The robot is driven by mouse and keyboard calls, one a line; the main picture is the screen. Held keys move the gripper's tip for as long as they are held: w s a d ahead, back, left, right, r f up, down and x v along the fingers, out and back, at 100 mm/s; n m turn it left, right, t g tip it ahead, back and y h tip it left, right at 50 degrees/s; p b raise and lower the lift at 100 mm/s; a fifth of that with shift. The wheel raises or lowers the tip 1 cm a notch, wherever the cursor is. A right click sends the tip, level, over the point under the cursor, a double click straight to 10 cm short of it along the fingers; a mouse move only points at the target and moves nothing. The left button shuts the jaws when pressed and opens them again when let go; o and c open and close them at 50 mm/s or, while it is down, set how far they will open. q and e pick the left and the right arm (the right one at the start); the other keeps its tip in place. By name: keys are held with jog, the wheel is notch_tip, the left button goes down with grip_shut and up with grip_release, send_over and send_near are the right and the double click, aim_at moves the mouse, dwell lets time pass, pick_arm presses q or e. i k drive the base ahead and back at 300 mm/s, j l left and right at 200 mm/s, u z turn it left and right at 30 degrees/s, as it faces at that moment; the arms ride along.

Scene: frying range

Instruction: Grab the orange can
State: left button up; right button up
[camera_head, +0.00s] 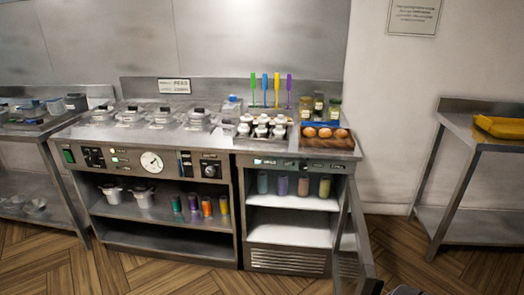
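An orange can (207,206) stands upright on the open shelf under the left range unit. It is in a row between a purple can (193,202) and a yellow can (224,205), with a teal can (177,204) at the left end. A paler orange-pink can (303,187) stands on the upper shelf of the open cabinet to the right, among teal, purple and yellow cans. My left gripper is not in view. A small dark part at the bottom edge, right of centre, may belong to my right gripper; its fingers cannot be made out.
The cabinet door (357,235) stands open toward me on the right. Two pots (143,195) share the left shelf. Lidded pans (162,119), bottles and an egg tray (325,143) crowd the counter. A steel table (458,127) stands at right. Wooden floor (180,275) in front is clear.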

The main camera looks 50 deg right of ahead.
aim_at(303, 181)
jog(key=z, duration=1.8)
jog(key=i+j+z, duration=0.4)
jog(key=i, duration=0.25)
jog(key=j, duration=0.1)
